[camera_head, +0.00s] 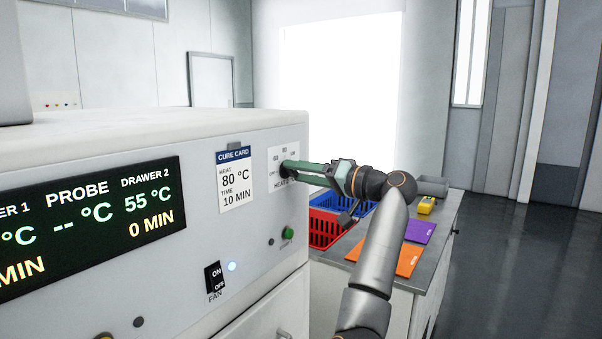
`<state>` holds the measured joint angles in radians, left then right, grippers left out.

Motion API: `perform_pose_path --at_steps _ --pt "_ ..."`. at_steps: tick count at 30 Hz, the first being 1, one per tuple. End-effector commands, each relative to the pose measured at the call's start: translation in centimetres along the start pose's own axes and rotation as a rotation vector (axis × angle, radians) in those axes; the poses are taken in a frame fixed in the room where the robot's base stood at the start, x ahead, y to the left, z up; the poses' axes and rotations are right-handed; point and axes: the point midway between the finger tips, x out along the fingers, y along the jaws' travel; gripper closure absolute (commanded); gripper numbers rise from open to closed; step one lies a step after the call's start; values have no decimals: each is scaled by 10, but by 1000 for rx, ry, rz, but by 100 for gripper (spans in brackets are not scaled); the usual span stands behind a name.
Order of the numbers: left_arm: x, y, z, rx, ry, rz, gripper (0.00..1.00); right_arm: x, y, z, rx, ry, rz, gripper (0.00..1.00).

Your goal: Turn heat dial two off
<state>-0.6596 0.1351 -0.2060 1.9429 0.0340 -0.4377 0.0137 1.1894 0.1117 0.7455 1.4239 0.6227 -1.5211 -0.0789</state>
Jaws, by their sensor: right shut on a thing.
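The heat dial two (284,165) is a dark knob on a white scale plate, at the right end of the oven's front panel. My right gripper (294,167) comes in from the right with its green fingers shut on this dial. The fingers and the dial cover part of the plate, so the dial's pointer and its setting cannot be read. The display (92,222) shows drawer 2 at 55 °C and 0 MIN. My left gripper is not in view.
A cure card (235,178) hangs left of the dial. Below are a green knob (288,233) and a fan switch (214,277). On the bench at right are a blue basket (322,208), a red basket (320,231), purple (420,231) and orange mats (409,260), and a yellow object (426,205).

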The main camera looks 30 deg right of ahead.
Motion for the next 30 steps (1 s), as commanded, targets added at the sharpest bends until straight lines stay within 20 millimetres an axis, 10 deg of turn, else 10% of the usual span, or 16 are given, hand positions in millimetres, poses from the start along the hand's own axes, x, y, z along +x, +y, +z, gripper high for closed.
perform_pose_path --at_steps 30 --pt "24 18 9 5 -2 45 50 0 3 2 -468 -3 3 100"
